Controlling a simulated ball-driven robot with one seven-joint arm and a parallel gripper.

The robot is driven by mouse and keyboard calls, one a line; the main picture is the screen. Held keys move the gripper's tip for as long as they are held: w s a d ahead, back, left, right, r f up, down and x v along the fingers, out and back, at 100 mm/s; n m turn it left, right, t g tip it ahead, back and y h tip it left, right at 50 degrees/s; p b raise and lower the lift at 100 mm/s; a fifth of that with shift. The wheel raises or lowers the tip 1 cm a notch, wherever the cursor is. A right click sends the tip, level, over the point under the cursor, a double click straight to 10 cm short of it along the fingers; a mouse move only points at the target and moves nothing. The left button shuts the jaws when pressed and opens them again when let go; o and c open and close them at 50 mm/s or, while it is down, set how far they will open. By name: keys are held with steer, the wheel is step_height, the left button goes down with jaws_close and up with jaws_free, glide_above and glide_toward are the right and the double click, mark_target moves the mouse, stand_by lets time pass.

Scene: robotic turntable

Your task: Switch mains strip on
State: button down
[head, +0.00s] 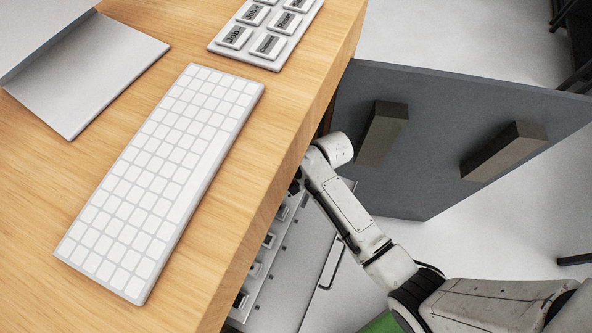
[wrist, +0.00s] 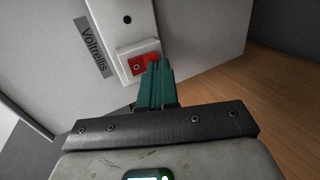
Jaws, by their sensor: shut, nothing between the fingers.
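The mains strip (wrist: 126,32) is a pale strip on a grey face in the wrist view. Its red rocker switch (wrist: 138,67) sits in a white surround and carries a round mark on its left part. My gripper (wrist: 153,65) has its teal fingers shut with nothing between them. The fingertips overlap the right part of the red switch and hide some of it; I cannot tell whether they touch it. In the head view my arm reaches under the desk edge, and the fingers are hidden there.
A Voltrellis label (wrist: 94,46) is beside the strip. A wooden desk (head: 270,130) holds a keyboard (head: 160,180) and a button panel (head: 262,45). A grey panel (head: 440,110) with two dark blocks stands right of my arm. A row of small black-and-white parts (head: 255,270) shows below the desk edge.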

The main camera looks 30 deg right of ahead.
stand_by(0.3)
steer(key=shift+w+a+f, duration=0.1)
steer(key=shift+w+f, duration=0.05)
steer(key=shift+f, duration=0.05)
steer(key=shift+r+p, duration=0.1)
steer(key=shift+p, duration=0.2)
steer(key=shift+s+d+p, duration=0.45)
steer(key=shift+s+d, duration=0.05)
steer(key=shift+s, duration=0.2)
steer(key=shift+s+d+r+p, duration=0.1)
steer(key=shift+r+p, duration=0.5)
steer(key=shift+p, duration=0.05)
steer(key=p+v, duration=0.2)
steer(key=v, duration=1)
steer(key=shift+s+d+r+p, duration=0.2)
steer(key=shift+s+r+p, duration=0.05)
steer(key=shift+p, duration=0.1)
steer(key=shift+f, duration=0.1)
